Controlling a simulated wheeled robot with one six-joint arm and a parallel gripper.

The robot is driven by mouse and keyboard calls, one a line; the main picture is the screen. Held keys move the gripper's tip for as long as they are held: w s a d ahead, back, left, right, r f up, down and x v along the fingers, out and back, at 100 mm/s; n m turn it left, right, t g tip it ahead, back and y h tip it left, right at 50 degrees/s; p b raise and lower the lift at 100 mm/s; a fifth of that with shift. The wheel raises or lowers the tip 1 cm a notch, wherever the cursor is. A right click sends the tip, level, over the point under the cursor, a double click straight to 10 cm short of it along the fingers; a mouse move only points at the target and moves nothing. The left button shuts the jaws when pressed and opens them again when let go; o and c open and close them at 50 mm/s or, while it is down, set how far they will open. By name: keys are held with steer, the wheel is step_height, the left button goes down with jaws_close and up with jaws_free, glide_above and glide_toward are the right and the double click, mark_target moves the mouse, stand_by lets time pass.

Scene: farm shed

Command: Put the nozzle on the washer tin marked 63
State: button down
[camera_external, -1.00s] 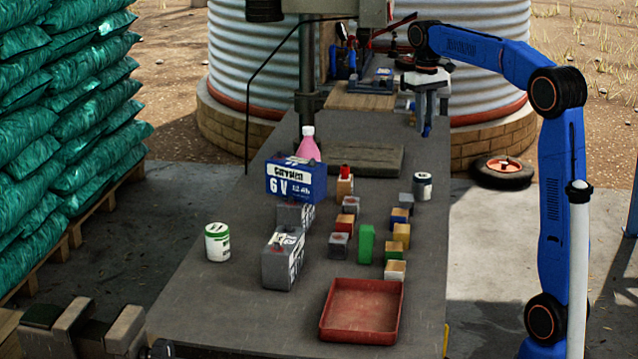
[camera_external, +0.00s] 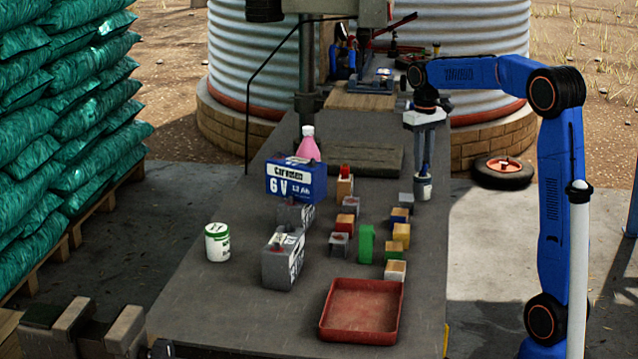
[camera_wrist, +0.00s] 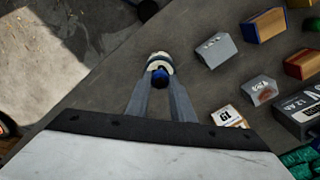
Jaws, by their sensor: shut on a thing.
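My gripper (camera_external: 424,172) is shut on a small dark blue nozzle (camera_wrist: 159,79) that shows between the fingertips in the wrist view. The gripper points down at the right side of the bench. Directly below the fingertips is a small pale tin with a dark band (camera_external: 424,190); it also shows behind the nozzle in the wrist view (camera_wrist: 157,60). I cannot tell whether the nozzle touches the tin's top. The tin's number is not readable. Another white tin with a green band (camera_external: 217,243) stands upright at the left of the bench, its marking too small to read.
Several small blocks (camera_external: 402,235) stand left of and in front of the gripper. A blue 6 V battery (camera_external: 296,183), grey batteries (camera_external: 283,262) and a pink bottle (camera_external: 308,147) stand mid-bench. A red tray (camera_external: 362,310) lies at the front. The bench's right edge is close to the tin.

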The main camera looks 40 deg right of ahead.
steer(key=shift+f, duration=0.1)
steer(key=c, duration=1.5)
jaws_free()
steer(key=shift+c, duration=0.2)
step_height(320, 180, up, 12)
steer(key=s+a+f+t, duration=0.1)
steer(key=s, duration=0.9)
steer(key=s+f+t, duration=0.2)
steer(key=s+f, duration=0.7)
steer(key=s, duration=0.4)
steer(key=s+a+f+t, duration=0.1)
steer(key=s+f, duration=0.8)
steer(key=s, duration=0.4)
steer(key=shift+s+a+f+t, duration=0.15)
steer(key=shift+a+f+t, duration=0.1)
steer(key=shift+f+t, duration=0.15)
